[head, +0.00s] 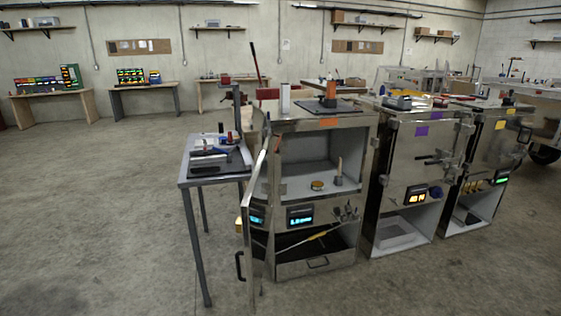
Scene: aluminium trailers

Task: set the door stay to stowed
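The nearest aluminium cabinet (322,268) has an orange label on top and an open upper compartment. Its door (250,235) stands swung open to the left, seen nearly edge-on, with a black handle low on it. A thin rod (290,250) runs slantwise across the lower opening; I cannot tell whether it is the door stay. A small reddish piece shows near the door's top edge, too small to make out. I cannot tell the stay's position. Neither of my grippers is in view.
A narrow metal table (186,182) with tools stands left of the open door, close to it. Two more cabinets, one with a purple label (421,131) and one with a yellow label (499,125), stand to the right. The floor (90,220) at left is clear.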

